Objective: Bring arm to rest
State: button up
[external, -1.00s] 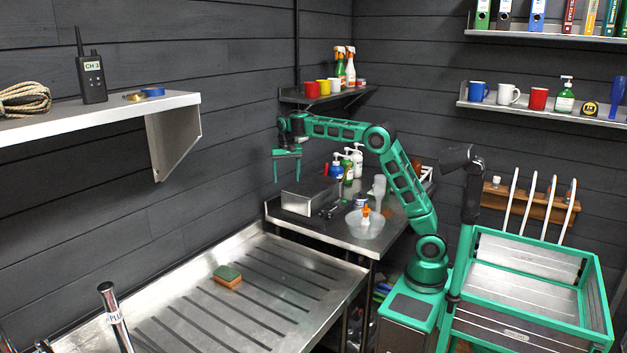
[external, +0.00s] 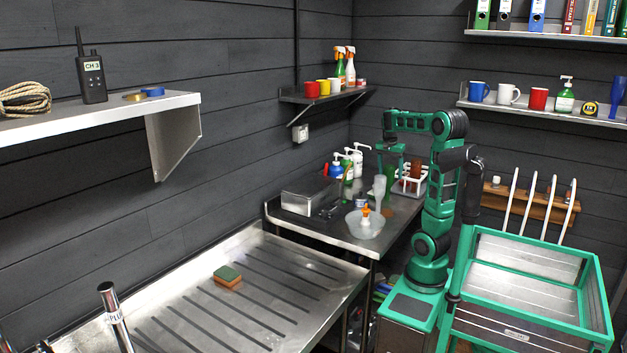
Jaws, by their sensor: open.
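My green arm stands on its base at the right of the external view, its lower links upright and its upper link folded over to the left. My gripper (external: 390,160) hangs fingers down above the back right part of the steel bench (external: 390,228). It is open and I see nothing held in it. Its fingertips are small and overlap the bottles and rack behind, so the gap below them is hard to judge.
On the bench are a steel box (external: 308,196), a bowl (external: 366,224) with an orange-tipped bottle, pump bottles (external: 347,165) and a rack (external: 410,184). A green-framed cart (external: 520,300) stands right. The draining board (external: 260,300) holds a sponge (external: 227,275).

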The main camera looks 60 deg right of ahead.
jog(key=s+a+f+n+g+y, duration=0.15)
jog(key=s+a+f+n, duration=0.25)
jog(key=s+f, duration=0.55)
jog(key=s+a+f+n+t, duration=0.1)
jog(key=s+a+n, duration=0.1)
jog(key=a, duration=0.5)
jog(key=s+a+f+n, duration=0.2)
jog(key=a+n, duration=0.3)
jog(key=a, duration=0.2)
jog(key=shift+s+a+f+n+t+y, duration=0.15)
jog(key=shift+s+n+t+y, duration=0.15)
jog(key=shift+s+t+y, duration=0.05)
